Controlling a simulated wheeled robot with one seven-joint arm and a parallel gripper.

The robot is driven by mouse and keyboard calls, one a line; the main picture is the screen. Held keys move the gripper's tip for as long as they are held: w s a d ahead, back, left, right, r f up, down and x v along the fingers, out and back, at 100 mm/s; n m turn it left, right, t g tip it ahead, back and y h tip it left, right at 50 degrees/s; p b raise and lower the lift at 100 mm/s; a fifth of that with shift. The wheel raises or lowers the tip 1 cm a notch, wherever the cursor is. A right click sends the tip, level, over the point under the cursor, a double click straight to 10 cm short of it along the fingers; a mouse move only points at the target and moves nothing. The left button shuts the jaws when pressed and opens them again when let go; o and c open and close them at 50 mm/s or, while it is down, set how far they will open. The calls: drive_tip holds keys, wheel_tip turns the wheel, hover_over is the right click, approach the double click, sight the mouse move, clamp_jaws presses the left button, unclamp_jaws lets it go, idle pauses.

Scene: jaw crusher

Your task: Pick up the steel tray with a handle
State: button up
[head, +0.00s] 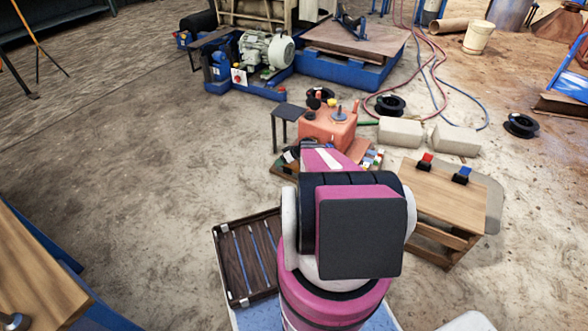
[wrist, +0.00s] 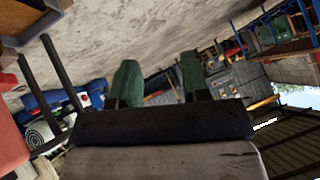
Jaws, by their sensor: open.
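I cannot make out a steel tray with a handle for certain in either view. My gripper (wrist: 160,66) shows in the wrist view with its two green fingers spread apart and nothing between them. The wrist view is tilted, and the fingers point toward the ground and distant machinery. In the head view my pink and black arm stands in the lower middle and hides what lies behind it; the gripper's fingers are hidden there.
An orange box (head: 326,128) with knobs stands just beyond my arm, beside a small dark stool (head: 288,112). A wooden table (head: 450,198) at right bears red-topped and blue-topped pieces. Pale blocks (head: 400,132) lie behind it. A motor (head: 264,52) stands farther back. Open ground is left.

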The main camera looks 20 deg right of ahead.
sight(287, 168)
drive_tip(key=w+d+f+n+t, duration=0.1)
drive_tip(key=w+d+f+t, duration=0.1)
drive_tip(key=d+f, duration=0.45)
drive_tip(key=w+d+f+t, duration=0.3)
drive_tip(key=d+f, duration=0.3)
drive_tip(key=f, duration=0.2)
drive_tip(key=x, duration=0.4)
drive_tip(key=shift+w+f, duration=0.1)
drive_tip(key=shift+f, duration=0.35)
drive_tip(key=shift+w+x, duration=0.2)
drive_tip(key=shift+x, duration=2.55)
drive_tip(key=shift+d+r, duration=0.15)
drive_tip(key=shift+r, duration=0.05)
clamp_jaws()
